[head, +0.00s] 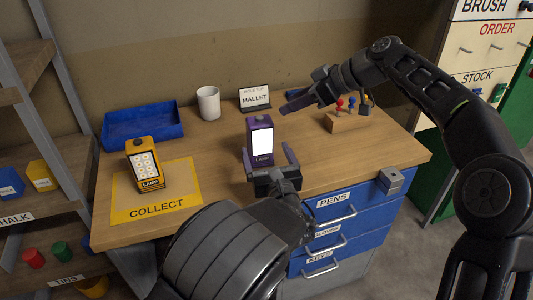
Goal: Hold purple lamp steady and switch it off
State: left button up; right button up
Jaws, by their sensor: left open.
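The purple lamp (251,126) stands upright near the middle of the wooden table, its front panel glowing white. A small knob shows on its top. My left gripper (269,160) is open low at the front of the lamp, with one finger toward each side of its base. I cannot tell if either finger touches it. My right gripper (284,109) is above and to the right of the lamp, its fingers pointing left toward the lamp's top, apart from it. Its jaw opening cannot be made out.
A yellow lamp (147,163) stands on the yellow COLLECT mat (184,184). Behind are a blue tray (143,124), a white mug (208,102) and a MALLET sign (255,98). A wooden block with coloured pegs (347,123) is at the right. Blue drawers (345,214) are below.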

aim_at(262, 142)
pick_arm(q)
jog(key=shift+x, duration=3.95)
jog(key=shift+c, duration=0.6)
jog(key=c, duration=1.8)
pick_arm(e)
jog(key=shift+c, duration=0.2)
pick_arm(q)
jog(key=shift+o, duration=0.2)
pick_arm(e)
grip_shut()
jog(key=shift+a, duration=0.1)
